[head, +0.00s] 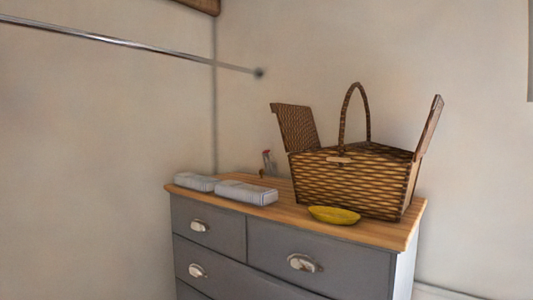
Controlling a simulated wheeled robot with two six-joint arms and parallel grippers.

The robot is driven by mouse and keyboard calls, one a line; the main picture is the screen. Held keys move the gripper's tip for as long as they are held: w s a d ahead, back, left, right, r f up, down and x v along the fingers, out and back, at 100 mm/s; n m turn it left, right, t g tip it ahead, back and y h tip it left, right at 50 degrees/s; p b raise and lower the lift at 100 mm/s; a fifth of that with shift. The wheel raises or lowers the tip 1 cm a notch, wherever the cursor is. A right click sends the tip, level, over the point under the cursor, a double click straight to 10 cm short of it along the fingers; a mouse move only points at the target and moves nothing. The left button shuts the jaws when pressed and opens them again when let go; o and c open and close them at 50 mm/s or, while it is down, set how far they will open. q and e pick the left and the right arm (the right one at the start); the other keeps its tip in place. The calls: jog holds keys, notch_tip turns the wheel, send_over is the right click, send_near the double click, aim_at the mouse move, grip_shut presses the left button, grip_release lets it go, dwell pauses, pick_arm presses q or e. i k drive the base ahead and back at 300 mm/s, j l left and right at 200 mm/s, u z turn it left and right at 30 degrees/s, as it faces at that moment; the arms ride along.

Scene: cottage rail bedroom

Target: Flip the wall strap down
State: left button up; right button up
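A brown wicker picnic basket (345,185) stands on the dresser top, with its arched handle (344,108) upright. Its left lid (297,127) and right lid (430,125) both stand open. A small light strap or tab (339,160) shows at the upper edge of the basket's front wall and looks roughly horizontal. It is too small to tell exactly how it lies. I see no separate strap on the room wall. Neither of my grippers is in view.
The grey dresser (210,246) has a wooden top (280,210). Folded striped cloths (246,192) lie left of the basket, and a yellow dish (334,215) sits in front. A small red-topped item (268,162) stands behind. A metal rail (110,39) runs along the left wall.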

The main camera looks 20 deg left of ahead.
aim_at(265, 154)
jog(key=j+z, duration=0.2)
jog(key=z, duration=0.35)
jog(key=j+z, duration=0.15)
jog(key=j, duration=0.25)
jog(key=k+j+z, duration=0.15)
jog(key=j, duration=0.2)
jog(key=k+j+z, duration=0.1)
jog(key=j, duration=0.3)
jog(key=k+j+z, duration=0.15)
jog(key=j, duration=0.2)
jog(key=k+j+z, duration=0.15)
jog(key=j, duration=0.2)
jog(key=i, duration=0.05)
